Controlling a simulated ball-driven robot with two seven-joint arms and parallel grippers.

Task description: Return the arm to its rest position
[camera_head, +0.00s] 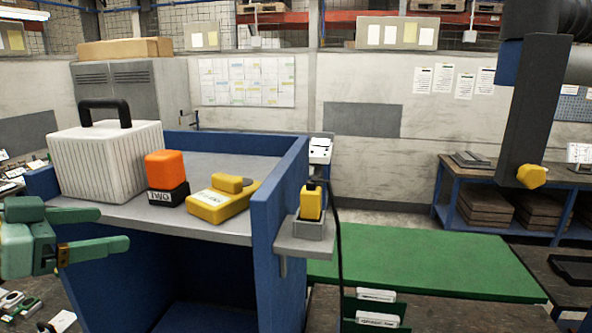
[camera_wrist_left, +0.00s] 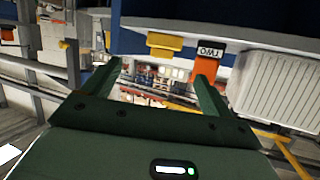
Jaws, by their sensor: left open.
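My left gripper (camera_head: 114,229) is at the left edge of the head view, in front of the blue workbench. It is open with nothing between its fingers; the open fingers also show in the left wrist view (camera_wrist_left: 161,70). A dark hanging arm (camera_head: 540,100) with a yellow knob (camera_head: 531,177) at its lower end comes down at the upper right, well away from my left gripper. My right gripper is not in view.
A white ribbed case (camera_head: 108,160), an orange-and-black block (camera_head: 166,178) and a yellow device (camera_head: 221,199) stand on the blue bench's grey top (camera_head: 215,228). A yellow handset (camera_head: 310,202) sits in a side holder. A green mat (camera_head: 430,262) lies clear on the right.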

